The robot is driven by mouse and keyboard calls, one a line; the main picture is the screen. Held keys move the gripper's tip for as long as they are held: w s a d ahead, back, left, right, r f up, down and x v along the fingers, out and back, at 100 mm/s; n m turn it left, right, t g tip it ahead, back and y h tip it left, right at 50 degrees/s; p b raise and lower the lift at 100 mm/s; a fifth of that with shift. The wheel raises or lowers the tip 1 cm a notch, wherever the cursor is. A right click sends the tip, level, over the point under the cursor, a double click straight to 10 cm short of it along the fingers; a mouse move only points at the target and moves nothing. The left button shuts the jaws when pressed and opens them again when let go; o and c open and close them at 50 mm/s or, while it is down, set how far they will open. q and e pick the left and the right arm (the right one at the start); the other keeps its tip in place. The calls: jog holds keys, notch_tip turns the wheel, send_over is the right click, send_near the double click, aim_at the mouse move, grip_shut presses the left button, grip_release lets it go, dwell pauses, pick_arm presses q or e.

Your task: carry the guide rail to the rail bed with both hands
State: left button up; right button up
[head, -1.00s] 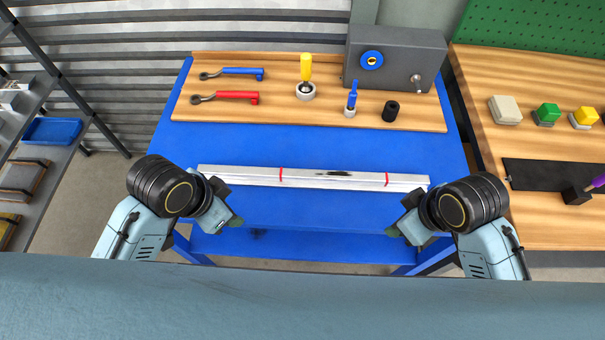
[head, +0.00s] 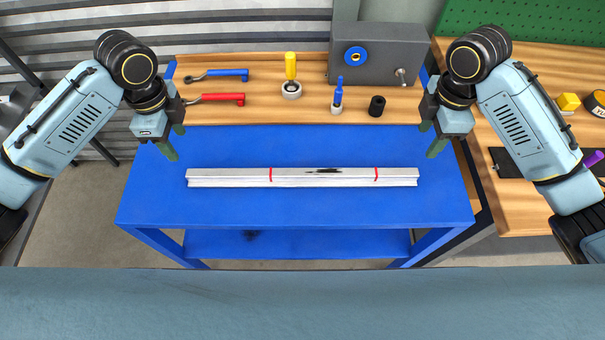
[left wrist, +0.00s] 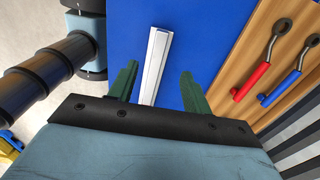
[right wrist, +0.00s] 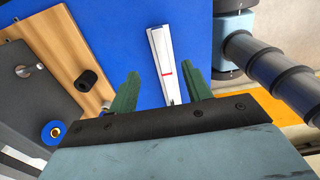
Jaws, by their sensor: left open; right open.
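The guide rail (head: 222,178) is a long silver bar with two red bands and a dark smudge. It lies lengthwise across the blue bench top. My left gripper (head: 173,141) is open and empty, raised near the rail's left end. My right gripper (head: 431,138) is open and empty, raised near its right end. In the left wrist view the rail (left wrist: 156,62) shows between the open fingers, below them. In the right wrist view the rail (right wrist: 162,55) also shows between the open fingers, with one red band visible. I cannot make out which thing is the rail bed.
A wooden board (head: 220,112) at the back of the bench carries a blue-handled tool (head: 228,73), a red-handled tool (head: 222,98), a yellow-handled stamp (head: 291,68) and a grey box (head: 390,58). A wooden table (head: 520,215) stands at the right. The bench in front of the rail is clear.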

aim_at(196, 172)
pick_arm(q)
jog(key=shift+f, duration=0.1)
notch_tip(196, 172, down, 13)
jog(key=shift+f, duration=0.1)
pick_arm(e)
notch_tip(196, 172, down, 13)
jog(key=shift+f, duration=0.2)
pick_arm(q)
grip_shut()
pick_arm(e)
grip_shut()
pick_arm(q)
jog(key=shift+w, duration=0.15)
pick_arm(e)
jog(key=shift+w+r, duration=0.1)
dwell(0.6)
